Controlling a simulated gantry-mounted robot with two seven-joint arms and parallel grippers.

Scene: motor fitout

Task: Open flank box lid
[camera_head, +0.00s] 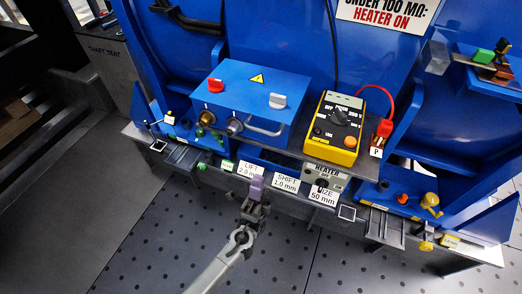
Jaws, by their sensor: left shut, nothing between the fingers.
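The blue flank box (240,82) sits on the shelf in front of the big blue housing. Its lid looks shut, with a yellow warning triangle, a red knob (215,85) and a grey knob (277,100) on top. A grey bar handle (264,128) and two round fittings are on its front face. My left gripper (256,188) reaches up from the bottom of the picture. It is shut and empty, below the box and its handle, apart from both, in front of the shelf edge. My right gripper is not in view.
A yellow meter (338,128) with a dial stands right of the box, and a red plug (381,135) with a red cable is beside it. Labels marked LIFT, SHIFT and SIZE hang along the shelf edge near my gripper. The perforated floor (170,250) in front is clear.

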